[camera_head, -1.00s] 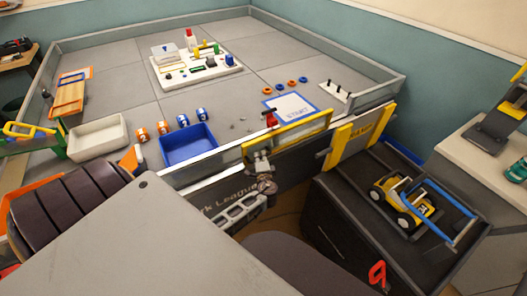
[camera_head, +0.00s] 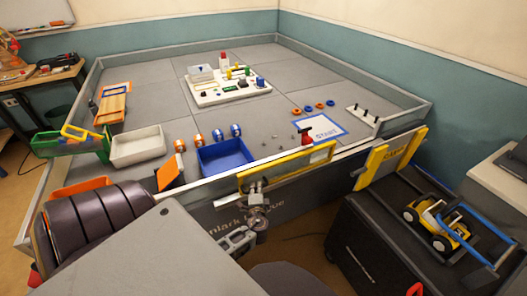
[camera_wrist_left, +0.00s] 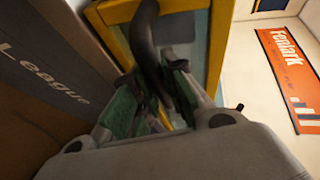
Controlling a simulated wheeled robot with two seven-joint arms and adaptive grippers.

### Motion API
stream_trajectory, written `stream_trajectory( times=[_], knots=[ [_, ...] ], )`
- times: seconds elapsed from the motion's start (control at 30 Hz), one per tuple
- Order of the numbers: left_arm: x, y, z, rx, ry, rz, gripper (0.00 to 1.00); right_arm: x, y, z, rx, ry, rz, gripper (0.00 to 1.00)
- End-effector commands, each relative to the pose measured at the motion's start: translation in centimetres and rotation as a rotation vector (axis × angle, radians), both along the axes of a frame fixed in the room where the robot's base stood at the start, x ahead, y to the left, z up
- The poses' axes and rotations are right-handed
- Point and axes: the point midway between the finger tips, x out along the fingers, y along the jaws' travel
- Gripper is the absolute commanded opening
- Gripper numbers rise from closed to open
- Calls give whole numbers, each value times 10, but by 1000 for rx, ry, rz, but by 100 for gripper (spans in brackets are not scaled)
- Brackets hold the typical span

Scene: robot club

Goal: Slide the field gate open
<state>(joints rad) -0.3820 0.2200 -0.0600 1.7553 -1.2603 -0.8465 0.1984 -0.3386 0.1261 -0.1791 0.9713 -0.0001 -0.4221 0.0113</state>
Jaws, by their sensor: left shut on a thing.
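The field gate (camera_head: 290,166), a yellow-framed panel, stands along the near wall of the grey field. A gap separates its right end from the yellow ramp (camera_head: 388,160). Its left end overlaps the blue bin's near right corner in the head view. My left gripper (camera_head: 257,188) is at the gate's lower left, in front of the wall. In the left wrist view, my left gripper (camera_wrist_left: 155,92) is shut on a dark curved gate handle (camera_wrist_left: 146,35), beside the yellow frame. The fingers hide part of the handle. My right gripper is not in view.
A blue bin (camera_head: 225,160) and white tray (camera_head: 138,146) stand inside the near wall. A red piece (camera_head: 305,138) stands behind the gate by the START sheet (camera_head: 322,128). A dark cabinet with a toy vehicle (camera_head: 435,222) is at right.

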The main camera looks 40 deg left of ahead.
Motion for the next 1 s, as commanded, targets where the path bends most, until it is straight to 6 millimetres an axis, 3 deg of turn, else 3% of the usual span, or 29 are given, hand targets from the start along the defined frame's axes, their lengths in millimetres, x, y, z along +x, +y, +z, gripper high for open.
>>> stream_trajectory(
  times=[0.5,1.0],
  knots=[
    [-64,25,-1,-1,4,-1,0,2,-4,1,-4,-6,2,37],
    [-77,31,-2,0,4,2,0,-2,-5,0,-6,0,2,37]
  ],
)
